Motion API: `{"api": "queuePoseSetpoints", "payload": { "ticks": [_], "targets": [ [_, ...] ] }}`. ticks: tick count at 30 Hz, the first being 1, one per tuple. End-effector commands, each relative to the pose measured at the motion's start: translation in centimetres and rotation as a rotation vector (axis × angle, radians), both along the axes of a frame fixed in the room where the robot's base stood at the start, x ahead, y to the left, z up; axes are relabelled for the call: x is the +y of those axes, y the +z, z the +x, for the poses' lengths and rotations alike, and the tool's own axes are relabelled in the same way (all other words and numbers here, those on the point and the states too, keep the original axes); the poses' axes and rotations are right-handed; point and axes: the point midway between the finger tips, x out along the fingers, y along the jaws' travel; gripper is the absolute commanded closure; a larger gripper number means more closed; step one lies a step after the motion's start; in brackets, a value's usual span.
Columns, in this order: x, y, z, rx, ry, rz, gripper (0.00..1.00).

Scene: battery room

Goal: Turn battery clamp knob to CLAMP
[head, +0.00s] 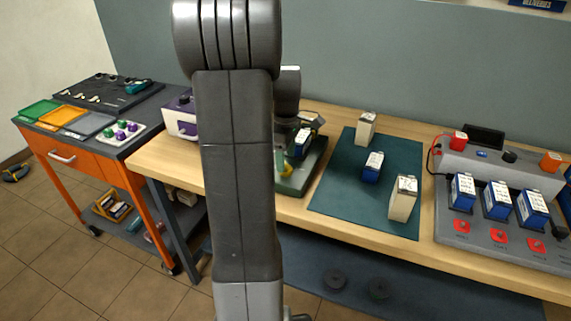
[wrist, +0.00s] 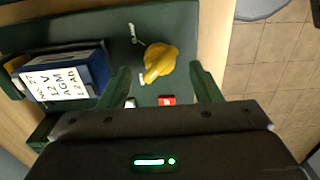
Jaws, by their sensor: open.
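The yellow clamp knob (wrist: 158,61) sits on the dark green clamp fixture (wrist: 95,27) in the wrist view. Its narrow end points down-left, close to a short white mark. A red label (wrist: 167,100) and a partly covered white label lie below it. My gripper (wrist: 163,80) is open, with one finger on each side of the knob and visible gaps between. A blue battery with a white printed label (wrist: 58,83) sits in the fixture left of the knob.
A teal mat (head: 335,190) right of the fixture carries a blue battery (head: 373,167) and two cream ones. A grey tester (head: 450,222) with several batteries stands far right. A purple-and-white device (head: 181,118) stands left. Bench edge and tiled floor show right of the knob in the wrist view.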

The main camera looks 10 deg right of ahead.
Motion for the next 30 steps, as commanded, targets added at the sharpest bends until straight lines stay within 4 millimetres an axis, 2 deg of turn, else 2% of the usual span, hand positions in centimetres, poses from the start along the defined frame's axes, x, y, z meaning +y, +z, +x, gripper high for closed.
{"api": "queuePoseSetpoints", "payload": {
  "ticks": [3, 6, 17, 24, 30],
  "targets": [
    [0.0, -1.7, 0.0, 0.001, 0.000, 0.000, 0.42],
    [0.0, -2.5, 0.0, 0.000, 0.000, 0.000, 0.42],
    [0.0, -3.0, 0.0, -0.001, -0.001, 0.000, 0.42],
    [0.0, -3.0, 0.0, -0.001, 0.000, 0.000, 0.87],
    [0.0, -2.9, 0.0, -0.001, -0.009, -0.001, 0.87]
  ]
}}
